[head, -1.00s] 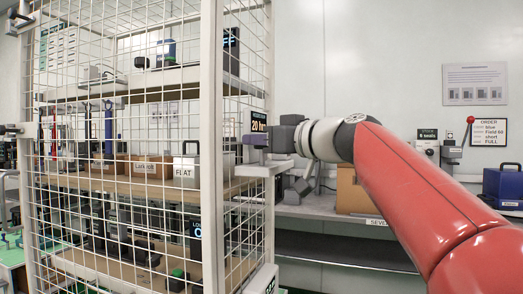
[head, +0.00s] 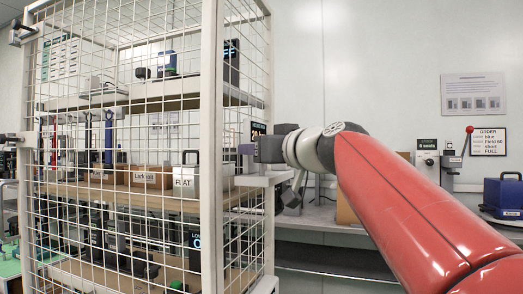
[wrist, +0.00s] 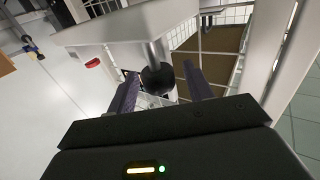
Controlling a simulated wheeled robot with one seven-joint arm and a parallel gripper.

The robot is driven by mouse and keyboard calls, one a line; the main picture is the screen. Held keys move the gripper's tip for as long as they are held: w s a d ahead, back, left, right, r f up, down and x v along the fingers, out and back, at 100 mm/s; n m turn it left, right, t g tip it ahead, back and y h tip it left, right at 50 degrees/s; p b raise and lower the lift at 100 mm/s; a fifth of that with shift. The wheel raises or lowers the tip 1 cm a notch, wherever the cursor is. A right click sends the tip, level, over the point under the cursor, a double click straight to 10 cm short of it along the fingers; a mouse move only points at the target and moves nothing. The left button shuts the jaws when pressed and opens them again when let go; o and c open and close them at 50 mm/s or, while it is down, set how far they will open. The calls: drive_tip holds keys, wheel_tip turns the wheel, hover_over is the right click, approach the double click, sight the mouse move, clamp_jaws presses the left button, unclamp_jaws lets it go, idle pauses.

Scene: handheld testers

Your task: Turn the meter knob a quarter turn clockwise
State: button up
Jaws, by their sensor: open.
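In the wrist view a dark round knob (wrist: 158,78) on a short metal stem sits between the two fingers of my gripper (wrist: 160,92). The stem comes from a pale grey plate (wrist: 120,24). The fingers stand apart on either side of the knob; whether they touch it I cannot tell. In the head view my gripper (head: 250,149) is at the cage's right side, just above a pale bracket (head: 262,180). A small dark display (head: 258,129) showing "20" is partly hidden behind the gripper. The knob is not clear in the head view.
A wire cage (head: 120,130) with shelves of boxes and devices fills the left; its post (head: 212,150) stands close to my gripper. A bench (head: 320,215) runs behind, with a brown box (head: 346,205) and a blue case (head: 503,194). A red-tipped lever (head: 468,130) is on the wall.

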drive_tip(key=b+v, duration=0.3)
drive_tip(key=v, duration=0.4)
drive_tip(key=shift+s+d, duration=0.25)
drive_tip(key=shift+s, duration=0.1)
drive_tip(key=s+d+f+m+g+h+p, duration=0.2)
drive_tip(key=s+f, duration=0.5)
drive_tip(key=f, duration=0.6)
drive_tip(key=s+d+f+m+g+h+p, duration=0.2)
drive_tip(key=s+f, duration=0.5)
drive_tip(key=f, duration=0.6)
drive_tip(key=s+d+f+m+g+h+p, duration=0.3)
drive_tip(key=s+d+f+g+h+p, duration=0.1)
drive_tip(key=f, duration=0.9)
drive_tip(key=s+d+g+h, duration=0.1)
drive_tip(key=s+d+h, duration=0.1)
drive_tip(key=s+d, duration=0.1)
drive_tip(key=shift+s+d+f, duration=0.2)
drive_tip(key=shift+d+f, duration=0.15)
drive_tip(key=shift+f, duration=0.05)
